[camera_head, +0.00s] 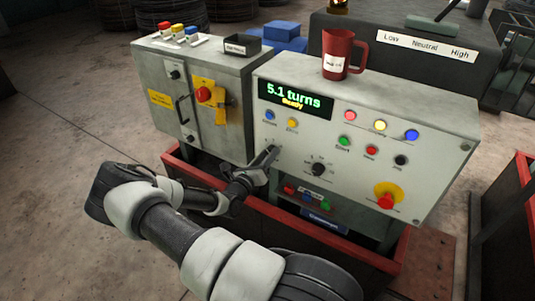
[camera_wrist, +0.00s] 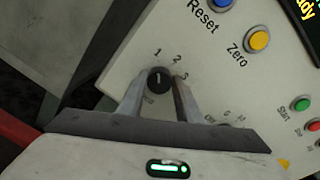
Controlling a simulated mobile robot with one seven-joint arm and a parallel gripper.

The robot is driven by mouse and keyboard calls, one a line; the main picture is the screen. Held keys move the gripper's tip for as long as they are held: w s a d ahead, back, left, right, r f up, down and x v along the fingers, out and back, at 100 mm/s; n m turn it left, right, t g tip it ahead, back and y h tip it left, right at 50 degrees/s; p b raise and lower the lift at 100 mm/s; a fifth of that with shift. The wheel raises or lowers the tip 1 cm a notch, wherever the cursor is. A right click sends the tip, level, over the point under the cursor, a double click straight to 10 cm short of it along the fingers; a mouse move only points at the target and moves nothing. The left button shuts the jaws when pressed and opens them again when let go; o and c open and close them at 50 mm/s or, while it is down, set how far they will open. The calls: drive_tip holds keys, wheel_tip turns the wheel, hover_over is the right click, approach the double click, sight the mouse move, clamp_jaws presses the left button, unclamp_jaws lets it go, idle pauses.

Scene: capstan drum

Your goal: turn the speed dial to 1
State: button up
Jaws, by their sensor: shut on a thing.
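The speed dial (camera_wrist: 160,77) is a small round black knob on the pale control panel, with the numbers 1, 2 and 3 printed around its upper right. A light pointer mark on it runs roughly upward in the wrist view, about toward the 1. My gripper (camera_wrist: 158,87) has one finger on each side of the knob and is shut on it.
Blue Reset (camera_head: 269,114) and yellow Zero (camera_head: 292,122) buttons sit just above the dial. A black selector knob (camera_head: 318,169) and a red emergency stop (camera_head: 386,200) are further right. A red mug (camera_head: 336,72) stands on top. The display (camera_head: 294,99) reads 5.1 turns, Ready.

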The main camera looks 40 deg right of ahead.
drive_tip(key=shift+n, duration=0.3)
drive_tip(key=o, duration=1)
drive_tip(key=shift+o, duration=0.2)
drive_tip(key=p+v, duration=0.1)
drive_tip(key=v, duration=1.6)
drive_tip(key=shift+a, duration=0.2)
drive_tip(key=shift+s+r, duration=0.1)
drive_tip(key=shift+s, duration=0.05)
